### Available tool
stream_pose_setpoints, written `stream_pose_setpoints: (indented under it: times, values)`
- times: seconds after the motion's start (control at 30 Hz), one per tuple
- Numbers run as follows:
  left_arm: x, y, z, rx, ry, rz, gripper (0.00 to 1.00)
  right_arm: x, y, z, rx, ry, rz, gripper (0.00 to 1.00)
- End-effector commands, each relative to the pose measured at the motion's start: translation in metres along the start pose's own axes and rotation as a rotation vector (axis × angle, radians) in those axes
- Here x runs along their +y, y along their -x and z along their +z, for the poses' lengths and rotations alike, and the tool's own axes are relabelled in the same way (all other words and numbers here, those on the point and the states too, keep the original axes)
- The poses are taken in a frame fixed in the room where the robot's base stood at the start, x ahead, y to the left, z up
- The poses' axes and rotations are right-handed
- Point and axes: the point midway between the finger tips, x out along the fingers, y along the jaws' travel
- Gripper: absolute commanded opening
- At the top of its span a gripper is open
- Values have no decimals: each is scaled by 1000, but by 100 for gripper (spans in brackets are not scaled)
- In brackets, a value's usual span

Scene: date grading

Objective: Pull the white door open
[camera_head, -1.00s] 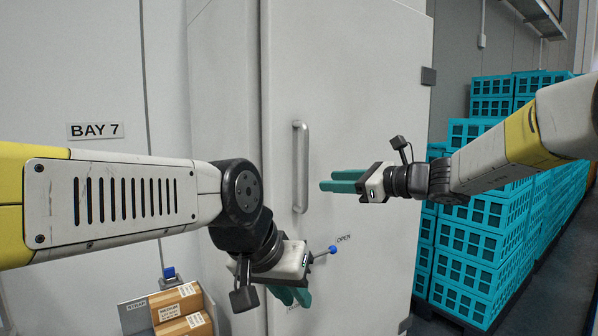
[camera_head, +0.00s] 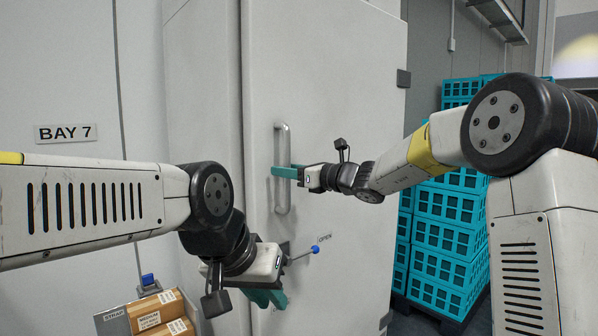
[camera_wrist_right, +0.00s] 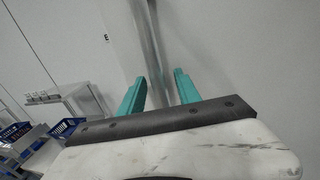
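The white door (camera_head: 340,80) looks closed against its frame, with dark hinges on its right edge. Its upright metal handle (camera_head: 282,140) is near the left edge. My right gripper (camera_head: 285,172) is at the handle's middle; in the right wrist view the bar (camera_wrist_right: 155,50) runs between its two teal fingers (camera_wrist_right: 160,85), with gaps showing, so it is open around it. A lever with a blue knob (camera_head: 315,249) sits below the handle beside the word OPEN. My left gripper (camera_head: 266,298) is below and left of the knob, fingers downward; their gap is unclear.
Stacked teal crates (camera_head: 440,240) stand on a pallet right of the door. A bin of cardboard boxes (camera_head: 155,312) is at lower left, under a BAY 7 sign (camera_head: 65,133). Blue baskets (camera_wrist_right: 65,127) show in the right wrist view.

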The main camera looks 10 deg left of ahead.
Motion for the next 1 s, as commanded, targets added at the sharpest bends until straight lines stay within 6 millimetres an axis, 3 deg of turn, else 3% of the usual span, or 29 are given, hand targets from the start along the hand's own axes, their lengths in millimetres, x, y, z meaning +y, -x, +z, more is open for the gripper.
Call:
stream_pose_setpoints:
  times: [0.13, 0.33, 1.0]
  values:
    - [0, 0, 0, 0, 0, 0, 19, 0, 0, 0, 0, 0, 0, 40]
    - [0, 0, 0, 0, 0, 0, 19, 0, 0, 0, 0, 1, 0, 0]
    - [0, 0, 0, 0, 0, 0, 19, 0, 1, 0, 0, 1, 0, 0]
